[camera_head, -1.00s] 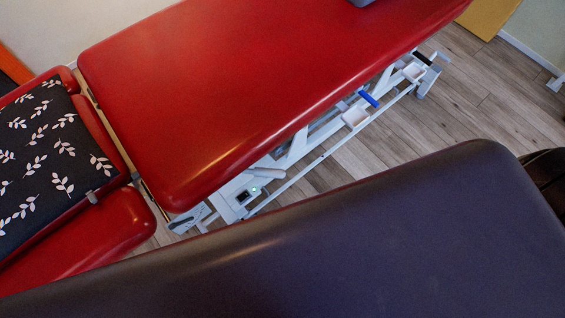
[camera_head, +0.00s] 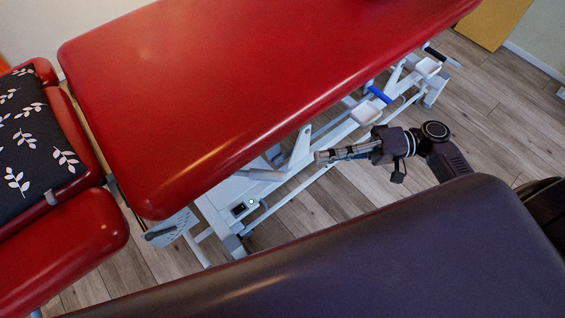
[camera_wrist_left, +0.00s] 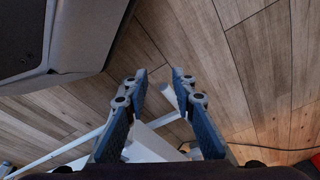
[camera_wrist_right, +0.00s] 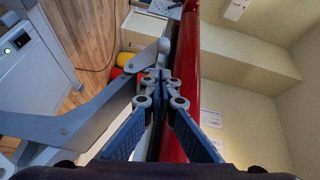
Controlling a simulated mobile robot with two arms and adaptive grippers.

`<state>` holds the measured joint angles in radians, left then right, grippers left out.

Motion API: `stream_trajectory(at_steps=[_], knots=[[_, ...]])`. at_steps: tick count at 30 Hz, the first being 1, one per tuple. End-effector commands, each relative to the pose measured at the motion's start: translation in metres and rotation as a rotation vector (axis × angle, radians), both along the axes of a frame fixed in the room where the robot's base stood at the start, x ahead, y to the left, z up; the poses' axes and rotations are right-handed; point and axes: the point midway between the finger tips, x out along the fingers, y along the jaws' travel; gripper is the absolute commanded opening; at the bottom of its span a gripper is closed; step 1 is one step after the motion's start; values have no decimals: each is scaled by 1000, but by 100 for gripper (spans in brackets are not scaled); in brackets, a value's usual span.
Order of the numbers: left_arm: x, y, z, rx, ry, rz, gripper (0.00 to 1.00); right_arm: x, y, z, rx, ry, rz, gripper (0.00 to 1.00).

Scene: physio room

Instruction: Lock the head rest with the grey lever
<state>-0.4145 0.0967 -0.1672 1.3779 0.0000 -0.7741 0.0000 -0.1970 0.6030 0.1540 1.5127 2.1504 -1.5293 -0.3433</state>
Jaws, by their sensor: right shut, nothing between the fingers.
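The head rest (camera_head: 98,226) is the red padded section at the left, with a dark leaf-patterned cushion on it. A light grey lever-like handle (camera_head: 262,175) shows under the red table edge. In the right wrist view a grey arm with a rounded end (camera_wrist_right: 163,47) lies just beyond the fingertips; it seems to be the same lever. My right gripper (camera_head: 322,156) is shut and empty, beside the table frame, right of the handle in the head view. My left gripper (camera_wrist_left: 158,74) is open and empty, seen only in its own wrist view.
The red table top (camera_head: 250,90) overhangs the white frame. A control box with a green light (camera_head: 244,207) sits low on it. A dark padded surface (camera_head: 400,255) fills the foreground. Wooden floor (camera_head: 480,120) is free at the right.

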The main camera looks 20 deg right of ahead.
Motion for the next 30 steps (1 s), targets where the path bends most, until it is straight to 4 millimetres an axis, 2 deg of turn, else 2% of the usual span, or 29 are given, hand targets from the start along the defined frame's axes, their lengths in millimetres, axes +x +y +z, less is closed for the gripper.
stream_trajectory(at_steps=[9, 13, 17, 24, 30], knots=[[0, 0, 0, 0, 0, 0, 24, 0, 0, 3, 7, -3, 0, 0], [-1, 0, -1, 0, 1, 0, 24, 1, 6, 2, 7, -3, 2, 0], [-5, 1, -5, 1, 6, -1, 24, 5, 24, 2, 8, -5, 2, 0], [-13, 3, -12, 3, 10, -4, 24, 13, 67, 0, 8, -4, 2, 0], [-19, 4, -19, 4, 14, -5, 24, 19, 91, -2, 7, -2, -1, 0]])
